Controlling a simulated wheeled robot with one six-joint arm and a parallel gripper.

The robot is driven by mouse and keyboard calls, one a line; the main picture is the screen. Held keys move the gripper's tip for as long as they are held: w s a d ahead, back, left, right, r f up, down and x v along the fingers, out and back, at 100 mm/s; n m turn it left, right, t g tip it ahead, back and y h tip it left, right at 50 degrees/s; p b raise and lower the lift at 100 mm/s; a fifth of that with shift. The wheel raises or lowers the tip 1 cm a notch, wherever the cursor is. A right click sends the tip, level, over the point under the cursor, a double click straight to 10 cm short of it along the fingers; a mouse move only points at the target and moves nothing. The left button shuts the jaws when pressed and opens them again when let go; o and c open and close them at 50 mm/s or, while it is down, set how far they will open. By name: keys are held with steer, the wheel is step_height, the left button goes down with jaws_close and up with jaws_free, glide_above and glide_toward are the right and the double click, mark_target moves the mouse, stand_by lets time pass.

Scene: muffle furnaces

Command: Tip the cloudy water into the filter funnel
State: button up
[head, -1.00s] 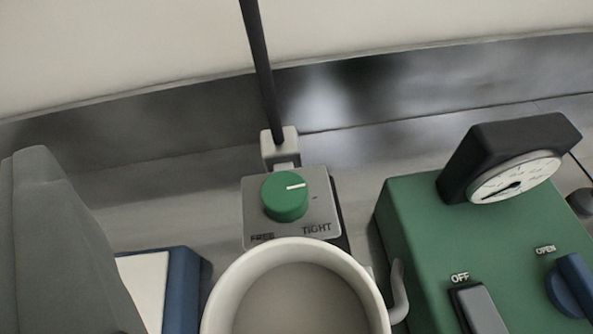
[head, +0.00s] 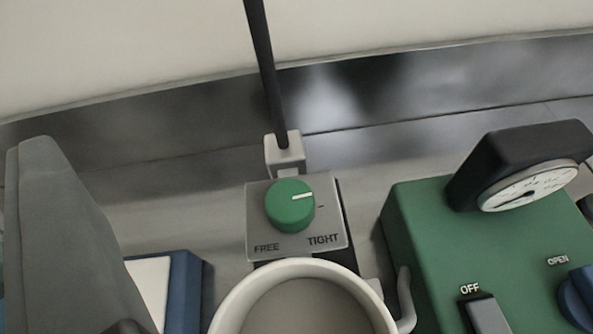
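A round off-white vessel with a thick rim (head: 240,291) stands at the bottom middle, cut off by the frame edge. It looks like the filter funnel, in front of a clamp. Its inside is plain grey, and I cannot tell whether liquid is in it. A large grey tapered shape (head: 62,235) fills the lower left, close to the camera. It looks like part of my gripper, with a dark piece at its lower edge. No second finger and no grip show. I see no cloudy water that I can make out.
Behind the vessel is a grey clamp block with a green knob (head: 290,206), marked FREE and TIGHT, on a black rod (head: 264,70). At right stands a green box (head: 425,230) with a gauge (head: 528,185), switch and blue knob. A blue-edged white item (head: 150,285) lies left.

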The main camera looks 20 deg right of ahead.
steer(key=shift+w+d, duration=0.15)
steer(key=shift+w, duration=0.25)
steer(key=shift+s+a, duration=0.2)
steer(key=shift+s, duration=0.35)
steer(key=shift+s+a, duration=0.2)
steer(key=shift+s, duration=0.35)
steer(key=shift+w+d, duration=0.2)
steer(key=shift+w, duration=0.35)
steer(key=shift+w+d, duration=0.2)
steer(key=shift+w, duration=0.35)
steer(key=shift+s+a, duration=0.2)
steer(key=shift+s, duration=0.4)
steer(key=shift+s+a, duration=0.2)
steer(key=shift+s, duration=0.35)
